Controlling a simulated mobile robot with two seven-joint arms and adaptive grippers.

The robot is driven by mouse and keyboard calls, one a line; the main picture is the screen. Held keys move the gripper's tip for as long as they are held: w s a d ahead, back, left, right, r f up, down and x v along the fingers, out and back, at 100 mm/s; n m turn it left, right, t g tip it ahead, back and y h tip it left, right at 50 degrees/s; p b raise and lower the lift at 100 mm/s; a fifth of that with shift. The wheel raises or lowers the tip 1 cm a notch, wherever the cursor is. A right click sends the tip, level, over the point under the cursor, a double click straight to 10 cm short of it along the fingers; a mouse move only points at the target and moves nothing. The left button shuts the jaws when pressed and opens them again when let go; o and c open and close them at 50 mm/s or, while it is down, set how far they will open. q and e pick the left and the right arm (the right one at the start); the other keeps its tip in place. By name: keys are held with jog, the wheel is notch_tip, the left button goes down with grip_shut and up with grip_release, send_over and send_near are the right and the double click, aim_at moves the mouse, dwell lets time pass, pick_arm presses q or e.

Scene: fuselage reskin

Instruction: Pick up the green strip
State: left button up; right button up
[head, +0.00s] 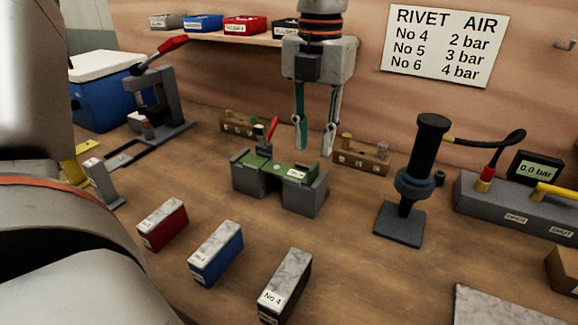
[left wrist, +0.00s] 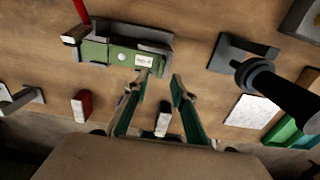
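A green strip (head: 271,165) with a small white label lies across a grey holder (head: 306,197) in the middle of the bench. In the left wrist view the green strip (left wrist: 117,54) shows at the upper left. My left gripper (head: 315,146) hangs from above, over and just behind the right part of the holder. Its fingers are apart with nothing between them, and they also show in the left wrist view (left wrist: 163,82). The fingertips look apart from the strip. My right gripper is not in view.
A red lever (head: 272,130) rises behind the holder. Red (head: 163,228), blue (head: 217,257) and black (head: 286,290) boxes stand in front. A black rivet tool (head: 424,165) stands right. Other green pieces (left wrist: 286,132) lie at the wrist view's right edge.

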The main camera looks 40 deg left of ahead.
aim_at(314, 166)
pick_arm(q)
notch_tip(314, 166, down, 6)
jog(key=shift+w+d+r, duration=0.1)
grip_shut()
